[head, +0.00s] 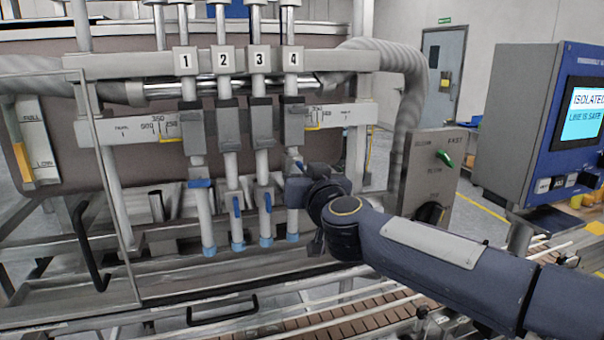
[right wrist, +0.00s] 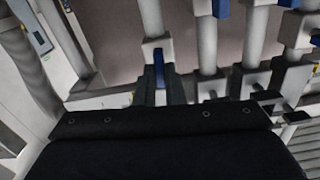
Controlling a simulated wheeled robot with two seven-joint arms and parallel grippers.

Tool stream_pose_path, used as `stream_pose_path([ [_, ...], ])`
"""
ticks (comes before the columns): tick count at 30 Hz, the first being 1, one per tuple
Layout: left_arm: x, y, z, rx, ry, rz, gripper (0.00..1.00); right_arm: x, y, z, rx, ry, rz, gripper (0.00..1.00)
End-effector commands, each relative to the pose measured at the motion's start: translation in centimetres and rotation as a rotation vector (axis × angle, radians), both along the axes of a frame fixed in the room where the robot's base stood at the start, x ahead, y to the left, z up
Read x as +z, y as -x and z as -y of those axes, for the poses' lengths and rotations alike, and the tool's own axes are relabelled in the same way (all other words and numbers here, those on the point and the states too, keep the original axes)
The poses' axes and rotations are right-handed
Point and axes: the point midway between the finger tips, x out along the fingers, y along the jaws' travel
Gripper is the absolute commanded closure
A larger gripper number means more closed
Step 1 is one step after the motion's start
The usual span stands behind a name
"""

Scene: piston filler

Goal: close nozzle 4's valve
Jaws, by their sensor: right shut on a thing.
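Nozzle 4 (head: 292,139) is the rightmost of the numbered upright nozzles in the head view. My right gripper (head: 298,188) is at its lower body and hides the valve there. In the right wrist view, the blue valve lever (right wrist: 158,68) lies along the pale pipe, between the two dark fingers of my right gripper (right wrist: 158,90), which is shut on it. Nozzle 1's blue lever (head: 199,183) lies crosswise. The blue levers of nozzle 2 (head: 237,205) and nozzle 3 (head: 267,202) stand upright along their pipes. My left gripper is not in view.
A blue panel (head: 532,120) at the right has a screen reading "ISOLATED, LINE IS SAFE". A grey control box (head: 428,180) with a green switch and a ribbed hose (head: 408,130) stand right of nozzle 4. A slatted conveyor (head: 340,318) runs below.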

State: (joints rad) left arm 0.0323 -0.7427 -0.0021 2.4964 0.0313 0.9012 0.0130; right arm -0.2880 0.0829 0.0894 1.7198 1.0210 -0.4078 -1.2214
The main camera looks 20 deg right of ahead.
Motion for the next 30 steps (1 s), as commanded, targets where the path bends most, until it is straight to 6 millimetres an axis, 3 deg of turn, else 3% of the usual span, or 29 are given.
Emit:
stream_pose_path([
  [14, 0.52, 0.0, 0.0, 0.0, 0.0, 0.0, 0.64, -0.07, -0.01, 0.17, 0.0, -0.421, -0.014, 1.0],
  [30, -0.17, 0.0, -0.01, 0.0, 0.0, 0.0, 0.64, -0.35, -0.01, 0.31, 0.0, -0.934, -0.033, 1.0],
])
